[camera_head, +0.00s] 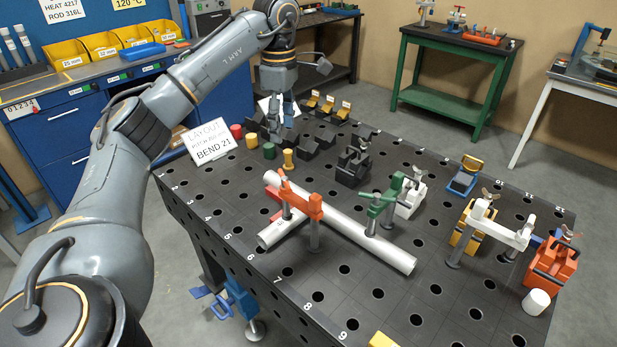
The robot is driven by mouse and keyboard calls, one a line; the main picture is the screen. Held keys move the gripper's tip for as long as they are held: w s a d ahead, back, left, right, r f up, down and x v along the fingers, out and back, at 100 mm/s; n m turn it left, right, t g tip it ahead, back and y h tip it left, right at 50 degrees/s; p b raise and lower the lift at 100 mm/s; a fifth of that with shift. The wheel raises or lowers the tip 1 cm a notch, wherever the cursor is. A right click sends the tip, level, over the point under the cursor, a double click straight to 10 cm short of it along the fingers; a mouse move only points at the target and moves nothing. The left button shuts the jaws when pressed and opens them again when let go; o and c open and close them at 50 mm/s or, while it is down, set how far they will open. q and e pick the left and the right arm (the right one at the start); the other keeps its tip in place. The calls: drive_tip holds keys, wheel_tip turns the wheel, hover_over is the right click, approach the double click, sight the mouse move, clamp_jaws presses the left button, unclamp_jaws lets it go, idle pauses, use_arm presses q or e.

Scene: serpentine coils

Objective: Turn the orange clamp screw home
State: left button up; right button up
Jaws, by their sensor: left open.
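The orange clamp (301,207) stands near the middle of the black perforated table. Its arm reaches over the joint of two grey pipes (350,232), and its post stands in the table. A small screw with a handle (284,187) sits at the clamp's left end; how far it is turned I cannot tell. My left gripper (277,127) points down over the far left part of the table, behind and apart from the orange clamp, near small black blocks. It is open, and I see nothing held in it. My right gripper does not show.
A green clamp (384,202) stands on the long pipe to the right. A white clamp (497,228) and an orange-red block (552,262) stand farther right. The table's front (375,322) is mostly clear.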

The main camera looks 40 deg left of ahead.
sight(284, 178)
use_arm(q)
drive_tip(key=shift+m, duration=0.6)
wheel_tip(284, 178, down, 14)
drive_tip(key=shift+a+r+p, duration=0.1)
drive_tip(key=shift+a+p, duration=0.05)
drive_tip(key=shift+p, duration=0.7)
